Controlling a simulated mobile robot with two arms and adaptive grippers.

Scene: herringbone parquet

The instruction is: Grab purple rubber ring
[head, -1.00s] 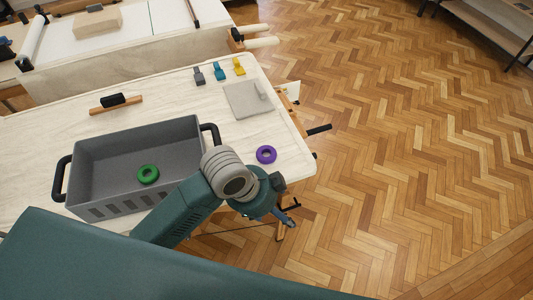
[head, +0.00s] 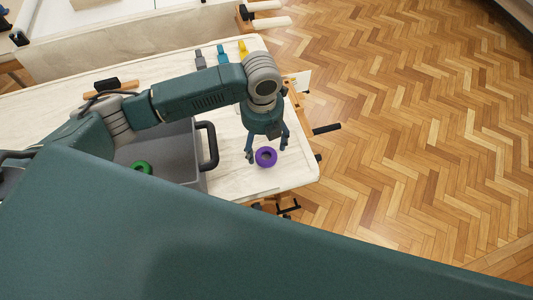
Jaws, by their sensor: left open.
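The purple rubber ring (head: 266,157) lies flat on the light worktable (head: 225,182), near its right end. My left gripper (head: 267,155) points down at the ring with its fingers spread, one to each side of it in the picture. The gripper is open. I cannot tell how high the fingertips are above the table or whether they touch the ring. My right gripper is not in view.
A grey crate (head: 187,172) with black handles stands left of the ring, with a green ring (head: 142,167) inside. Grey (head: 200,60), blue (head: 222,55) and yellow (head: 243,50) clips lie at the back. A black clamp handle (head: 327,129) juts past the right edge.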

